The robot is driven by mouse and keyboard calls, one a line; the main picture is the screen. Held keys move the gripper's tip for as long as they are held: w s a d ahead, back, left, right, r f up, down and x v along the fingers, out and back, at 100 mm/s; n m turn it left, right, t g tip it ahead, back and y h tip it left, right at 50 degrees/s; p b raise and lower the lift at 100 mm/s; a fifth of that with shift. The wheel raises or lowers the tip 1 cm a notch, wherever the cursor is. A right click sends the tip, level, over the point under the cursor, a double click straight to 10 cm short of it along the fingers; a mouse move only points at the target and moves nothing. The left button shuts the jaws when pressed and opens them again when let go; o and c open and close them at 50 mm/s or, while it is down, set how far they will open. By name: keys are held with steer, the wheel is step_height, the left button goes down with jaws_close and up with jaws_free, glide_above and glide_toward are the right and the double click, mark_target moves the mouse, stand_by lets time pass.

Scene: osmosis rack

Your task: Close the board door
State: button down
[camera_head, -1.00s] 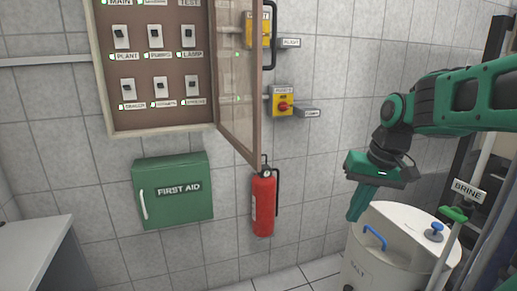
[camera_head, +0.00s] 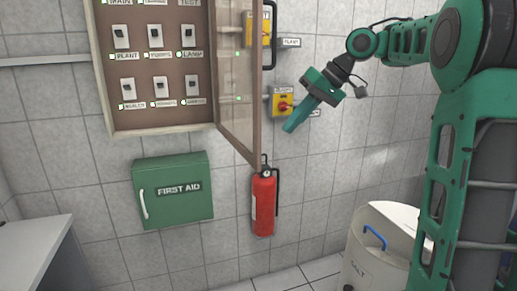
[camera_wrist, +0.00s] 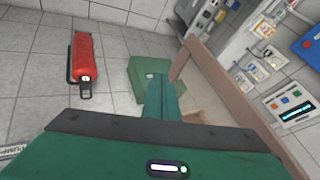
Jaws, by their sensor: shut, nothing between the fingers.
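The board (camera_head: 150,126) is an open wall cabinet with rows of labelled switches, at the upper left in the head view. Its door (camera_head: 240,110), a brown frame with a clear pane, is hinged on the right side and stands swung out from the wall. The door frame (camera_wrist: 225,90) also crosses the wrist view on a slant. My gripper (camera_head: 290,128) is shut and empty, to the right of the door's free edge in the head view. In the wrist view the closed fingers (camera_wrist: 160,85) point towards the area by the door frame; I cannot tell that they touch it.
A red fire extinguisher (camera_head: 263,205) hangs below the door. A green first aid box (camera_head: 172,190) is under the board. Yellow switch boxes (camera_head: 281,101) are on the wall behind my gripper. A white salt tank (camera_head: 372,255) stands lower right.

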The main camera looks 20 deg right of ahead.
steer(key=w+a+f, duration=0.2)
steer(key=a+f, duration=0.4)
steer(key=a, duration=0.2)
steer(key=shift+w+a+f, duration=0.15)
steer(key=shift+w+f, duration=0.05)
steer(key=shift+f, duration=0.2)
